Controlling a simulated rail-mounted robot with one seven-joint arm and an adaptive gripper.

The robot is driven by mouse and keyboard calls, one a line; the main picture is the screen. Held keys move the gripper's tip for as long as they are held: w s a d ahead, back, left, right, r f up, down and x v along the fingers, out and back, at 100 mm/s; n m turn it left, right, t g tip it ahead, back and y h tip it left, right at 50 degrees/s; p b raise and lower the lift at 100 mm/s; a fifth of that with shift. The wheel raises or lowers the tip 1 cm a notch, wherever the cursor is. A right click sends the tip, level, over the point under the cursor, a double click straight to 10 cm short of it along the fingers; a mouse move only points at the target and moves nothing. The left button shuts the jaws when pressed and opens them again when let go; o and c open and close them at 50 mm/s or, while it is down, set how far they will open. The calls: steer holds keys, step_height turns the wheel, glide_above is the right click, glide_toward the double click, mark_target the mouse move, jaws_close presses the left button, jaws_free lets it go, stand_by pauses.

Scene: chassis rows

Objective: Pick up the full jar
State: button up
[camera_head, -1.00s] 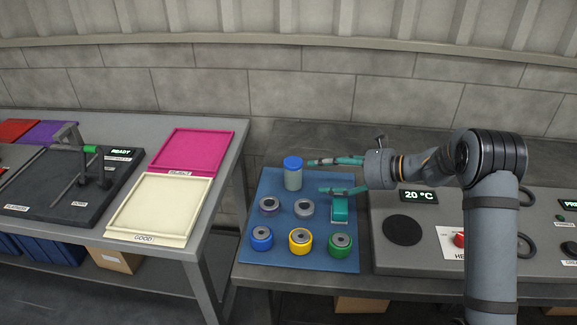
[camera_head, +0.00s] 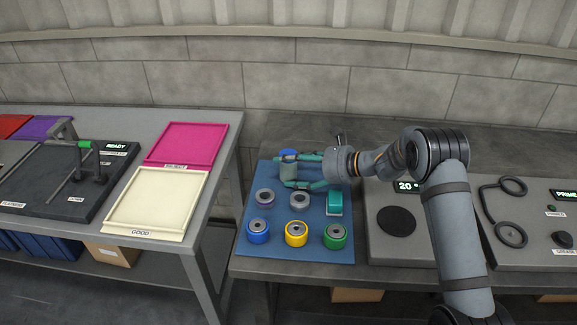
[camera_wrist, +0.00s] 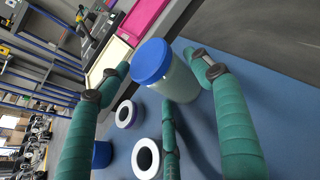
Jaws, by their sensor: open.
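The full jar (camera_head: 288,172) is a pale, greyish cylinder with a blue lid, standing at the back of the blue mat (camera_head: 250,240). In the wrist view the jar (camera_wrist: 180,84) appears tilted, with its blue lid toward the camera. My gripper (camera_head: 286,170) is open, with its green fingers on either side of the jar. In the wrist view the fingers (camera_wrist: 160,62) flank the jar, and a third green finger-like part shows below it. I cannot tell whether any finger touches the jar. The fingers partly hide the jar in the head view.
Two grey rings (camera_head: 265,197) and blue, yellow and green wheel-like parts (camera_head: 296,233) stand on the mat in front of the jar. A green block (camera_head: 334,202) is to the right. A grey panel with a dark disc (camera_head: 397,221) is farther right. Trays (camera_head: 160,203) lie on the left table.

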steer(key=shift+c, duration=1.1)
steer(key=c, duration=0.7)
steer(key=shift+c, duration=0.4)
